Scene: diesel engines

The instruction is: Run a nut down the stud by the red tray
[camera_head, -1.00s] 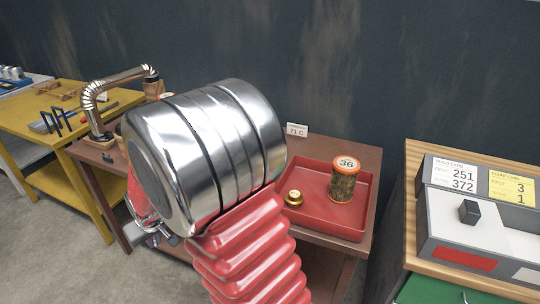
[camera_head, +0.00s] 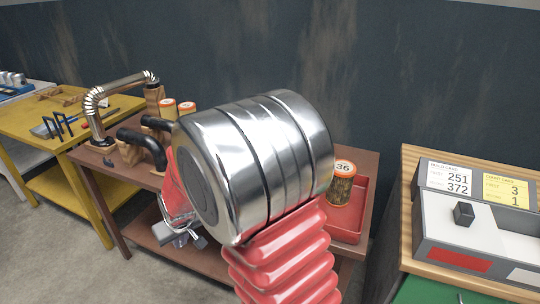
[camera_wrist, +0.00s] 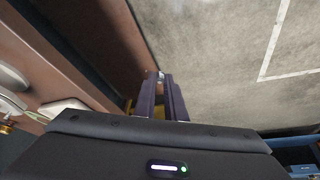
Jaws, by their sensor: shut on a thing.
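The red tray (camera_head: 347,226) is on the brown bench, partly hidden behind my arm. An orange-topped can marked 36 (camera_head: 341,184) stands in it. I cannot make out the stud by the tray in either view. My gripper (camera_head: 183,238) hangs low in front of the bench, left of the tray, mostly hidden by my arm. In the wrist view my gripper (camera_wrist: 160,84) is shut on a small metal piece (camera_wrist: 160,75) at the fingertips. It looks like a nut, but it is too small to be sure.
Black hoses (camera_head: 147,143), a bent metal pipe (camera_head: 100,95) and two orange-topped cans stand at the bench's left. A yellow bench (camera_head: 30,118) is farther left. A grey box with number cards (camera_head: 480,235) stands right. Open floor (camera_wrist: 215,50) shows in the wrist view.

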